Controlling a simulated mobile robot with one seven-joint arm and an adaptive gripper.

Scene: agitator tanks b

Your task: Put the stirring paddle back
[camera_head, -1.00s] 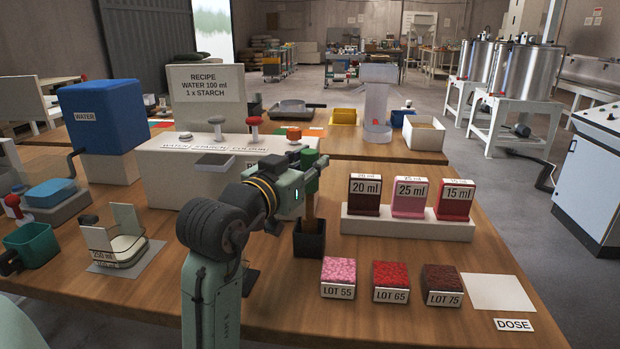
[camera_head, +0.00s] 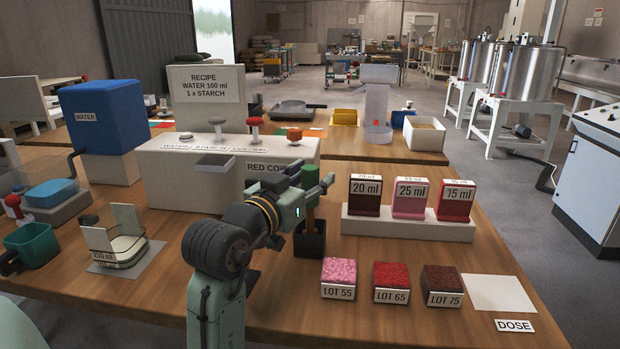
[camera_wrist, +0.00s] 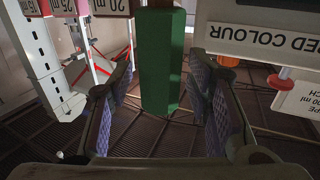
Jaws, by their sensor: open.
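The stirring paddle has a green handle (camera_head: 311,214) and stands upright in a small black holder (camera_head: 310,244) on the front table. Its lower part is hidden inside the holder. My gripper (camera_head: 318,184) is around the upper part of the handle. In the wrist view the green handle (camera_wrist: 160,62) lies between my two open fingers, with a gap on each side. The fingers do not appear to touch it.
A white console (camera_head: 230,185) with coloured knobs stands behind left. A white rack (camera_head: 408,224) with labelled scoops stands right. Several LOT blocks (camera_head: 337,278) and a white DOSE mat (camera_head: 497,292) lie in front right. Bare table lies around the holder's front.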

